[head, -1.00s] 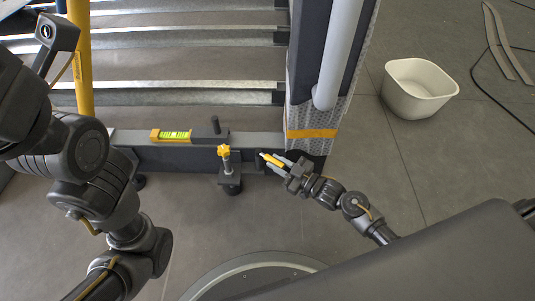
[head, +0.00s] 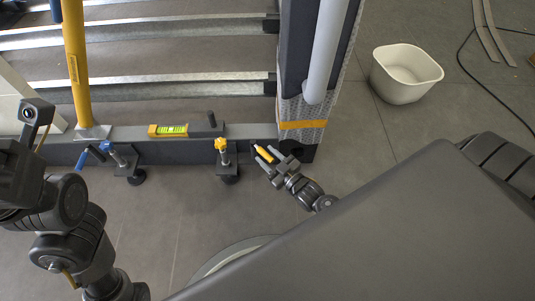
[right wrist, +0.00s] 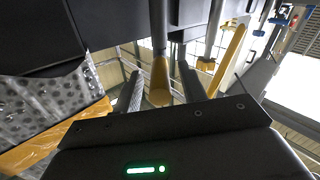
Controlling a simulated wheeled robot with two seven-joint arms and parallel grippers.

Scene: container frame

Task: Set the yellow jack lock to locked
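The yellow jack has a yellow star knob (head: 221,144) on a short upright post at the front beam. To its right is a yellow lock handle (head: 263,153), which also shows in the right wrist view (right wrist: 160,82) at the end of a grey rod. My right gripper (head: 266,158) is open, with one finger on each side of this handle. In the right wrist view, gaps show between the handle and both fingers. The handle's joint with the jack is not clear. My left arm is at the left edge; its fingertips are not in view.
A blue-knobbed jack (head: 107,147) with a blue handle (head: 82,159) stands further left. A spirit level (head: 172,130) lies on the front beam (head: 200,152). A grey corner post with an orange band (head: 303,125) rises close behind my right gripper. A white tub (head: 403,75) stands on the floor at right.

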